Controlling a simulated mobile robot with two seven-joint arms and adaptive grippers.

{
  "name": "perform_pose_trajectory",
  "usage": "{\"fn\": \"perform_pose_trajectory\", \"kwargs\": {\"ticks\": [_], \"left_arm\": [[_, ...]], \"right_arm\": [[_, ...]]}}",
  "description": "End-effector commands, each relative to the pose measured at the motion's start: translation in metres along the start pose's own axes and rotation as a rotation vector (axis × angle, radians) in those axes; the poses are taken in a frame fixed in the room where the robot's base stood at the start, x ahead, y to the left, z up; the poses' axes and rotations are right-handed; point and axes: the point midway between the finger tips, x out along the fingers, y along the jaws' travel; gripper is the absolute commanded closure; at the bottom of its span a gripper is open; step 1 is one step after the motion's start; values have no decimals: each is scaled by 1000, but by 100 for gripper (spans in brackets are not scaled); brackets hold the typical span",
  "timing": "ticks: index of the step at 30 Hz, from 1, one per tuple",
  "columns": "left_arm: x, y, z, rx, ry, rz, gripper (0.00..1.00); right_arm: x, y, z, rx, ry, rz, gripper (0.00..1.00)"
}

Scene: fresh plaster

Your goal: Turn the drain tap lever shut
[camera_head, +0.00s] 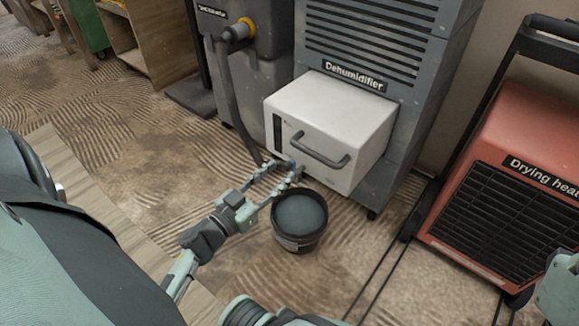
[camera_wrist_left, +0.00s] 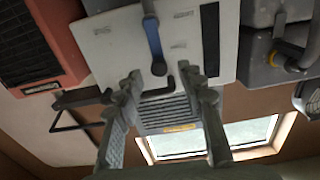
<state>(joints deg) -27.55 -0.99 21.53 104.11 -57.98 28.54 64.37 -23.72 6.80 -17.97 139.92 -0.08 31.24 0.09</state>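The white water tank (camera_head: 330,115) with a grey bar handle (camera_head: 318,152) sits in the front of the grey dehumidifier (camera_head: 385,60). A blue lever (camera_wrist_left: 151,38) shows on the tank's face in the left wrist view, where the scene appears upside down. In the head view only a small blue bit shows near my fingertips, mostly hidden. My left gripper (camera_head: 284,169) is open, its fingers apart by the tank's lower front. In the wrist view (camera_wrist_left: 160,74) the lever's rounded end lies between the fingertips; I cannot tell whether they touch it. My right gripper is not visible.
A black bucket (camera_head: 299,238) with grey contents stands on the floor beneath my left fingers. A red drying heater (camera_head: 510,150) stands at the right. A grey tank with a hose (camera_head: 236,95) stands left of the dehumidifier. Patterned floor at left is open.

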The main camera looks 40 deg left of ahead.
Motion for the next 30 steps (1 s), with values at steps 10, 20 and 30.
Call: {"fn": "perform_pose_trajectory", "kwargs": {"ticks": [10, 20, 30], "left_arm": [[40, 0, 0, 0, 0, 0, 61], [42, 0, 0, 0, 0, -1, 67], [42, 0, 0, 0, 0, -1, 100]], "right_arm": [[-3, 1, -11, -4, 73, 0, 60], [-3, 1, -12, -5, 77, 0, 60], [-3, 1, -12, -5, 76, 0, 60]]}}
